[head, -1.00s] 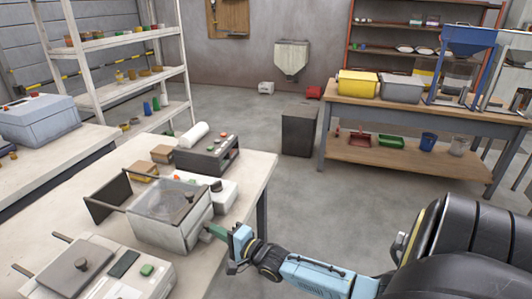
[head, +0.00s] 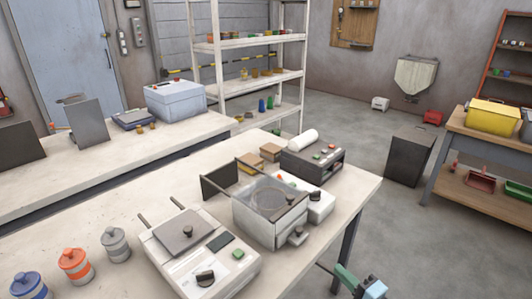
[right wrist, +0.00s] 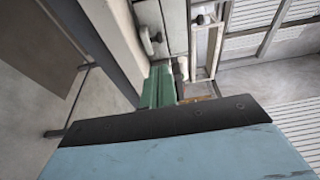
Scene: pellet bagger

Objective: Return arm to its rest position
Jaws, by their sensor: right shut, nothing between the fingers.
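My right gripper (head: 345,274) shows at the bottom edge of the head view, with green fingers and a light blue body. It is shut and empty, beyond the right edge of the worktable (head: 335,215). It is apart from the clear-topped machine (head: 268,212), which has a knob on its front. In the right wrist view the green fingers (right wrist: 158,86) point toward the table edge and a pale machine side. My left gripper is not in view.
A white machine with a dark lid (head: 182,232) and several lidded jars (head: 74,265) stand on the worktable. A black control box (head: 312,165) sits at its back right. A dark bin (head: 409,156) stands on the floor. Open floor lies right of the table.

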